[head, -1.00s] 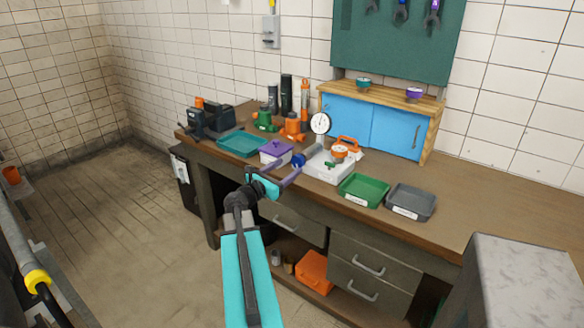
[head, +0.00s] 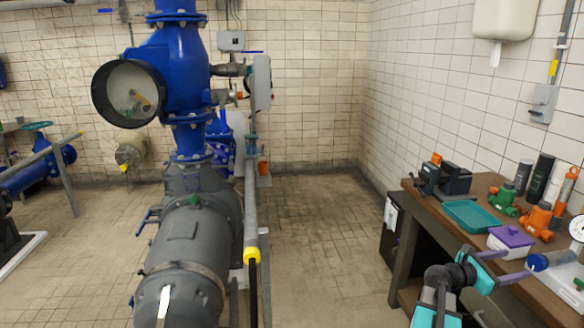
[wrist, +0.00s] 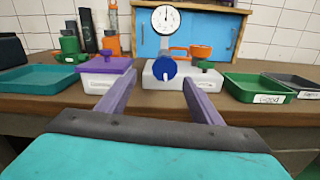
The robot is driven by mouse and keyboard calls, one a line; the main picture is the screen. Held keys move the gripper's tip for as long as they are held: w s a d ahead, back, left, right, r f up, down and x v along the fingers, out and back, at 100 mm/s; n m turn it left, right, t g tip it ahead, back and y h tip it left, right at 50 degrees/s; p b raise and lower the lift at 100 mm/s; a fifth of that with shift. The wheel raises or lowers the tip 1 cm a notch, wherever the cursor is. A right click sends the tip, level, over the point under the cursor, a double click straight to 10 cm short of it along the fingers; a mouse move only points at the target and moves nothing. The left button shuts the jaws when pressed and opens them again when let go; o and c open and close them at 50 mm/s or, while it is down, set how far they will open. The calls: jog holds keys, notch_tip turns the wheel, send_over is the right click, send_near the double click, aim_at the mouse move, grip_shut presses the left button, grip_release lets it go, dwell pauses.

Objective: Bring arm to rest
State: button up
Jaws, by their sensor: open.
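My gripper (wrist: 155,92) is open, with two purple fingers spread apart and nothing between them. In the head view my gripper (head: 507,267) is at the lower right, in front of the workbench (head: 411,202). In the wrist view a white box with a purple lid (wrist: 104,65) lies beyond the left finger. A white test block with a dial gauge (wrist: 166,18) and a blue knob (wrist: 164,69) lies beyond the gap between the fingers. I cannot tell whether the fingers touch anything.
A teal tray (head: 472,216) lies on the bench, and a green tray (wrist: 258,87) shows in the wrist view. A grey pump (head: 187,245) with blue pipes and a yellow-collared rail (head: 251,255) stand at left. The tiled floor (head: 325,215) between pump and bench is clear.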

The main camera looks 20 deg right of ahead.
jog(key=w+a+f+n+t+y, duration=0.1)
jog(key=w+a+f+n+t, duration=0.1)
jog(key=w+a+f, duration=0.5)
jog(key=w+a+f+n+t, duration=0.25)
jog(key=w+a+f, duration=0.3)
jog(key=w, duration=0.35)
jog(key=w+a+f+t+y, duration=0.1)
jog(key=w+a+f+y, duration=0.25)
jog(key=a+f, duration=1.6)
jog(key=s+a+f+m+g+y, duration=0.1)
jog(key=s+a+f+m+y, duration=0.1)
jog(key=s+a+f, duration=0.4)
jog(key=s+a+f+m+g+y, duration=0.1)
jog(key=s+a+f+m+y, duration=0.1)
jog(key=a+f, duration=0.45)
jog(key=s+a+f+m+g+y, duration=0.15)
jog(key=s+a+f, duration=0.25)
jog(key=a, duration=0.4)
jog(key=s+a+f+m+g+y, duration=0.1)
jog(key=s+a+m+y, duration=0.2)
jog(key=s+a+m, duration=0.3)
jog(key=s+a+f+m+g+y, duration=0.2)
jog(key=s+a+m+y, duration=0.2)
jog(key=a, duration=0.6)
jog(key=s+m, duration=0.2)
jog(key=m, duration=0.1)
jog(key=shift+a+f, duration=0.15)
jog(key=shift+a, duration=0.1)
